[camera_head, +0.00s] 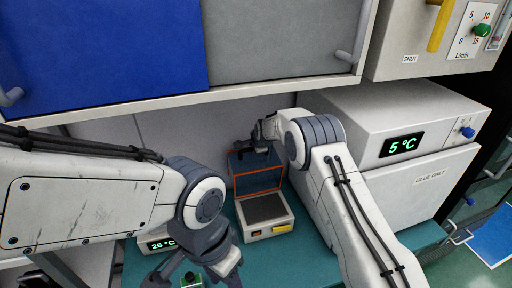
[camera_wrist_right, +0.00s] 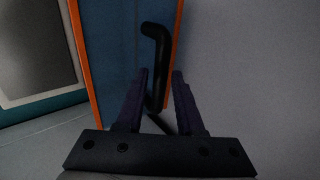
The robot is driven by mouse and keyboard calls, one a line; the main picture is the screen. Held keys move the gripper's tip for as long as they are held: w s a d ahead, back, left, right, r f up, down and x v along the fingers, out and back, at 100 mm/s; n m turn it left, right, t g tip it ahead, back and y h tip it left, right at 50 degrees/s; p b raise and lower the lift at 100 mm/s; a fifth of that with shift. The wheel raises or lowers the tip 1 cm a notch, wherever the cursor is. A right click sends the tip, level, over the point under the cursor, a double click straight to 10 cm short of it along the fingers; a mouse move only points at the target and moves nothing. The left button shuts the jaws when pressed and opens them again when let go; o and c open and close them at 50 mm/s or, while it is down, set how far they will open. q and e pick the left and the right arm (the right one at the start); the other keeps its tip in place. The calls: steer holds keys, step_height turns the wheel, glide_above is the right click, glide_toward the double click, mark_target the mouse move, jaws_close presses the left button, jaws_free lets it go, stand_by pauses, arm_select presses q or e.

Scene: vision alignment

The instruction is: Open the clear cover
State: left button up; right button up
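A small white box (camera_head: 267,229) with a dark inner bed stands on the teal bench. Its clear cover (camera_head: 258,183), edged in orange, stands raised and roughly upright at the back of the box. My right gripper (camera_head: 262,132) is at the cover's upper edge, partly hidden by its own wrist. In the right wrist view, the cover (camera_wrist_right: 125,55) shows as a bluish panel with an orange edge. A black bent handle (camera_wrist_right: 158,60) runs between the two fingers, which stand apart with a gap beside it. My left gripper (camera_head: 193,279) is low at the front, fingers spread.
A white unit (camera_head: 420,180) reading 5 °C stands to the right, close to my right arm. A small device (camera_head: 158,243) reading 25 °C is left of the box. Cupboards (camera_head: 280,45) overhang the bench.

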steer(key=b+v, duration=0.3)
steer(key=v, duration=0.5)
steer(key=shift+b, duration=0.4)
steer(key=shift+a, duration=0.1)
steer(key=s+a+f+n+g+b, duration=0.15)
steer(key=s+n, duration=0.25)
steer(key=s, duration=0.4)
steer(key=s+a+n+g+b, duration=0.1)
steer(key=s+a+n+b, duration=0.15)
steer(key=s, duration=0.55)
steer(key=s+a+f+n+g+b, duration=0.1)
steer(key=s+n+g+b, duration=0.2)
steer(key=s, duration=0.6)
steer(key=s+d+f+n+b, duration=0.1)
steer(key=s+n, duration=0.3)
steer(key=s, duration=0.4)
steer(key=s+d+f+n+g+b, duration=0.1)
steer(key=s+d+f+n+b, duration=0.1)
steer(key=s, duration=0.7)
steer(key=s+d+f+n+g+h+b, duration=0.1)
steer(key=s+d+f+n+b, duration=0.1)
steer(key=s+d+f+n, duration=0.2)
steer(key=s+n, duration=0.2)
steer(key=s, duration=0.2)
steer(key=shift+s+d+n, duration=0.2)
steer(key=shift+d+n, duration=0.15)
